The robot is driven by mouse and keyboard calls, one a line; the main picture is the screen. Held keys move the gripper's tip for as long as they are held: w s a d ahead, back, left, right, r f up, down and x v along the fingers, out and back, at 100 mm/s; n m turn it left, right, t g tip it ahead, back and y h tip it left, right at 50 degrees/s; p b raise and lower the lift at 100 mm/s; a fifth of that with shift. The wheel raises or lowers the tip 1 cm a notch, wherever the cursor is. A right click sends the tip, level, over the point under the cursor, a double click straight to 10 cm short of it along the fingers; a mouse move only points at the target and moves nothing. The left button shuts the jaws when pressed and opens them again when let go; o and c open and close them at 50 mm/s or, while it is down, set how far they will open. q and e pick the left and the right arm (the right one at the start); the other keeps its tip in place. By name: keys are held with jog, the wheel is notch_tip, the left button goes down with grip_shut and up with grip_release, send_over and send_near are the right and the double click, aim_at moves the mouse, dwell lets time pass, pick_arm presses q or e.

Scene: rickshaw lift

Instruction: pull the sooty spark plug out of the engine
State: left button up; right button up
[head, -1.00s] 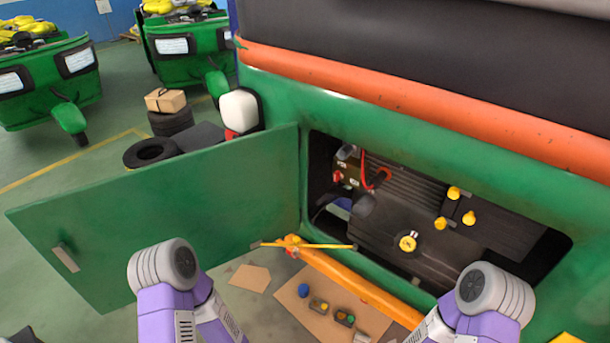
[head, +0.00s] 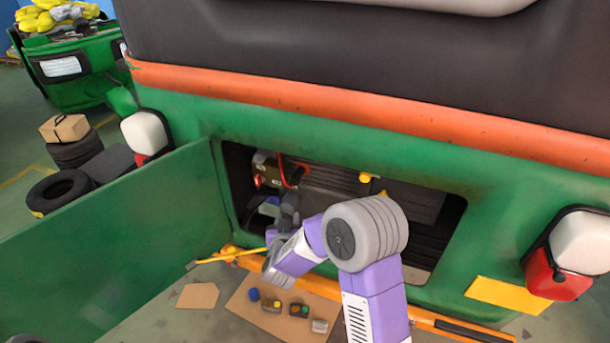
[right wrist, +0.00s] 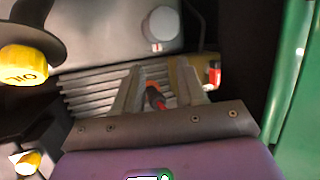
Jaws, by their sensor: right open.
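My right gripper (head: 288,200) reaches into the open engine bay (head: 455,235) at its left part. In the right wrist view its two fingers (right wrist: 160,78) are apart. A dark stub with an orange-red end (right wrist: 153,97) shows between them, in front of grey ribbed engine metal (right wrist: 85,92); I cannot tell whether it is the spark plug or a lead end, and no grip shows. A red cable (head: 281,165) runs down near the gripper in the head view. No soot can be made out. My left gripper is out of view.
The green hatch door (head: 150,225) stands open to the left. A yellow oil cap (right wrist: 22,65) is at the wrist view's left. A brown mat (head: 245,300) with small parts lies on the floor below. A green wall (right wrist: 295,80) borders the right wrist view.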

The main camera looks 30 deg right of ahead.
aim_at(316, 162)
jog(key=s+d+r+m+g+h, duration=0.1)
jog(key=d+r+m+h, duration=0.15)
jog(key=r, duration=0.55)
jog(key=s+d+r+m+h, duration=0.1)
jog(key=d+r+h, duration=0.25)
jog(key=r, duration=0.35)
jog(key=shift+w+a+p+x, duration=0.15)
jog(key=shift+p+x, duration=0.25)
jog(key=shift+x, duration=2)
jog(key=shift+w+a+p+x, duration=0.15)
jog(key=shift+p+x, duration=0.2)
jog(key=shift+x, duration=2)
jog(key=shift+r, duration=0.15)
grip_shut()
jog(key=shift+v, duration=2.05)
